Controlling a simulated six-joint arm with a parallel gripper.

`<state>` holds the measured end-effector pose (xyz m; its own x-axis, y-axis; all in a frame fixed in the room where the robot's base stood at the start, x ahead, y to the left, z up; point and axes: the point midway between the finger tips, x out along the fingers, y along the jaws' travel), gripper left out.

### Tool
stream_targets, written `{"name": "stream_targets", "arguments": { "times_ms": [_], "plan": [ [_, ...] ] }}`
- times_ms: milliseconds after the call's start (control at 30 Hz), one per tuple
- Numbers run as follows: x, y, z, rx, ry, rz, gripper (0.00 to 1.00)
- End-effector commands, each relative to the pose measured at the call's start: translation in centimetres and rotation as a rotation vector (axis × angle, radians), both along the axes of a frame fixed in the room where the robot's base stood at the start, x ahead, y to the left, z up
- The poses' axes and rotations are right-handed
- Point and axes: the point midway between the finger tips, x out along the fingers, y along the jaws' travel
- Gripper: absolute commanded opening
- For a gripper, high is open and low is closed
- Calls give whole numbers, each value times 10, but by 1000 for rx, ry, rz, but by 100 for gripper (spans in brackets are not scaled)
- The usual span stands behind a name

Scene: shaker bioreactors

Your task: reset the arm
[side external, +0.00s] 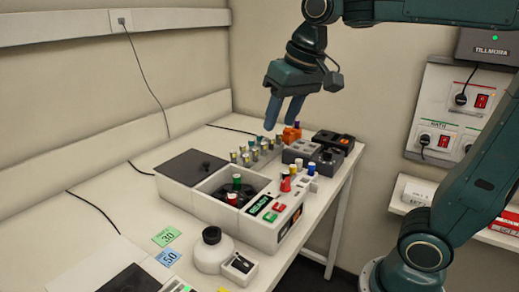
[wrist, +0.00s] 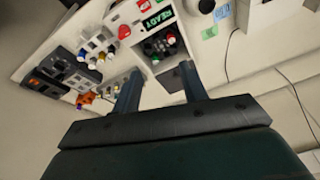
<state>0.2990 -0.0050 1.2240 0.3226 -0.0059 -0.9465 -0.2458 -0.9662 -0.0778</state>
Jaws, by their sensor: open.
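My gripper (side external: 283,112) hangs from the arm above the far part of the bench, with its two blue-grey fingers pointing down. In the wrist view the fingers (wrist: 158,90) are apart with nothing between them, so it is open and empty. Below and beside it stand several capped tubes (side external: 257,149) and an orange item (side external: 291,132). The fingers look clear of the bench, though the exact height is hard to tell.
A white shaker device (side external: 282,222) with an open chamber holds a green-capped and a red-capped tube. Dark and grey blocks (side external: 331,140) stand at the far right end. A round white device (side external: 213,249) sits in front. A wall panel (side external: 448,112) is at right.

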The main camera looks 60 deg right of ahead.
Motion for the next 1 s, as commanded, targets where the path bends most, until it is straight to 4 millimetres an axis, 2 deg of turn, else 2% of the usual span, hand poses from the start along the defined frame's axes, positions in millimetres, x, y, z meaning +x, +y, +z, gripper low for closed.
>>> {"name": "stream_targets", "arguments": {
  "times_ms": [33, 200, 500, 700, 1000],
  "plan": [
    [-13, 1, -4, -7, -15, 20, 43],
    [-49, 3, -22, -32, -62, 90, 43],
    [-103, 5, -62, -79, -135, 201, 43],
    [-118, 5, -78, -97, -160, 236, 43],
    [-120, 5, -80, -99, -162, 243, 43]
  ]
}}
